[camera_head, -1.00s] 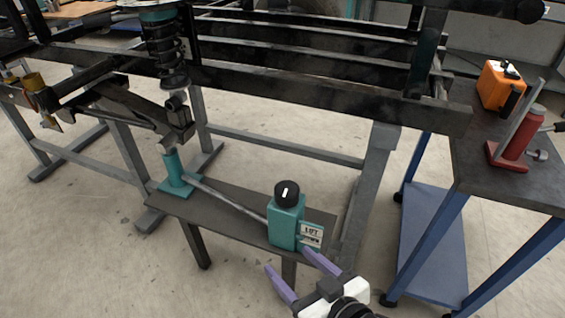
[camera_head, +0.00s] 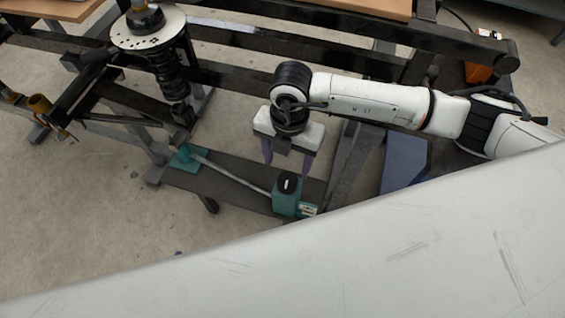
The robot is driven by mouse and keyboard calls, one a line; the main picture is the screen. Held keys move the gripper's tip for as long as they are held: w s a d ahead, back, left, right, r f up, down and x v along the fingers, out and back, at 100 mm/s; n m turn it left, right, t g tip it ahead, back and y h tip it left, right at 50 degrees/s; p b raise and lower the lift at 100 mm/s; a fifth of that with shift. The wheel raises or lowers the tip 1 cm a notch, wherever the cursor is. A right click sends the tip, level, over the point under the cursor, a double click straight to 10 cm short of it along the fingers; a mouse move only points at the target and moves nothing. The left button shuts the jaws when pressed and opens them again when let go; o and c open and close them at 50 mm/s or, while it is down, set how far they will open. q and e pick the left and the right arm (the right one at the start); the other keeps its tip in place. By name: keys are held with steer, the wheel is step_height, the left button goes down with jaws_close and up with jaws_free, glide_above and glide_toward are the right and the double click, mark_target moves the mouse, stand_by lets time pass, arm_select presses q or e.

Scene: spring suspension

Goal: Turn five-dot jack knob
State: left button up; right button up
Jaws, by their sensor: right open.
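The jack pump unit (camera_head: 286,200) is a teal block with a black round knob (camera_head: 289,183) on top. A white mark crosses the knob; I cannot make out any dots. A rod (camera_head: 235,178) runs from the block to the teal jack foot (camera_head: 187,158) at the left. My right gripper (camera_head: 287,160) is open and empty, its purple fingers pointing down. In the picture it is just above the knob, one finger to each side; I cannot tell the height gap. No touch shows. My left gripper cannot be made out.
The low dark bench (camera_head: 240,197) carries the jack. The black frame (camera_head: 235,77) and coil spring (camera_head: 168,75) stand behind and left. A blue cart shelf (camera_head: 404,160) is at the right. A large white surface, likely mine, hides the foreground.

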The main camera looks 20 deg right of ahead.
mark_target(287, 179)
steer(key=shift+w+d+f, duration=0.1)
steer(key=shift+d+f, duration=0.2)
steer(key=shift+f, duration=0.05)
step_height(287, 179, down, 9)
steer(key=shift+a+f, duration=0.15)
steer(key=shift+f, duration=0.05)
steer(key=c, duration=1.1)
steer(key=shift+o, duration=0.2)
steer(key=shift+n, duration=0.4)
